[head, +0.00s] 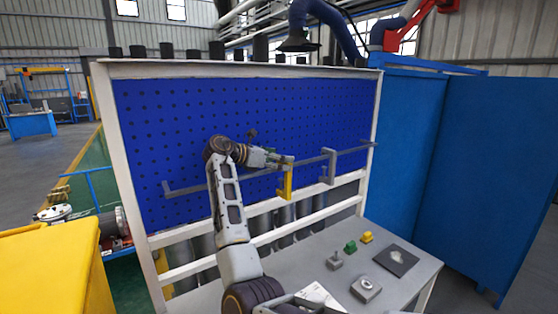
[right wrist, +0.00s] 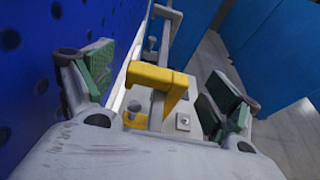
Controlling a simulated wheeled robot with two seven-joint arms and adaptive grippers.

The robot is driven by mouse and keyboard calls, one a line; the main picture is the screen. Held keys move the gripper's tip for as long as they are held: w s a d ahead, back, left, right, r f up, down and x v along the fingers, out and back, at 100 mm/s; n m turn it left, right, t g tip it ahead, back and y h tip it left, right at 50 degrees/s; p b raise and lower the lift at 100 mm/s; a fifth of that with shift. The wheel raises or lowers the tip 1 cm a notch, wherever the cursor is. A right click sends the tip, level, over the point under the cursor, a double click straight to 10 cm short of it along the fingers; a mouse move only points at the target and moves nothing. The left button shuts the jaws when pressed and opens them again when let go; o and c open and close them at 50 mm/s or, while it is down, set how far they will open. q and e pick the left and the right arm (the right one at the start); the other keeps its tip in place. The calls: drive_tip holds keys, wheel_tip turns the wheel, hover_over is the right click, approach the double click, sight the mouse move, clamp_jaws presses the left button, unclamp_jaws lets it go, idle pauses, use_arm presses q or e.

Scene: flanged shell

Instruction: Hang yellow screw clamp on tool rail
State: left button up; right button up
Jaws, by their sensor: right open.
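The yellow screw clamp (head: 286,186) hangs at the grey tool rail (head: 225,183) in front of the blue pegboard. In the right wrist view the yellow clamp (right wrist: 158,77) has its upper arm over the rail (right wrist: 157,108). My right gripper (head: 284,161) is just above and beside the clamp. In the wrist view its green-padded fingers are spread wide on either side of the clamp, with gaps, so it is open and not gripping. The clamp's lower part is partly hidden by the gripper body. My left gripper is out of view.
A grey clamp (head: 328,166) hangs on the rail to the right of the yellow one. The table (head: 300,262) below holds a green block (head: 350,246), a yellow block (head: 366,237), a dark plate (head: 397,261) and grey parts. A blue cabinet (head: 400,150) stands at right.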

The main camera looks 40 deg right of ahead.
drive_tip(key=shift+v, duration=6.05)
drive_tip(key=shift+s+r, duration=0.1)
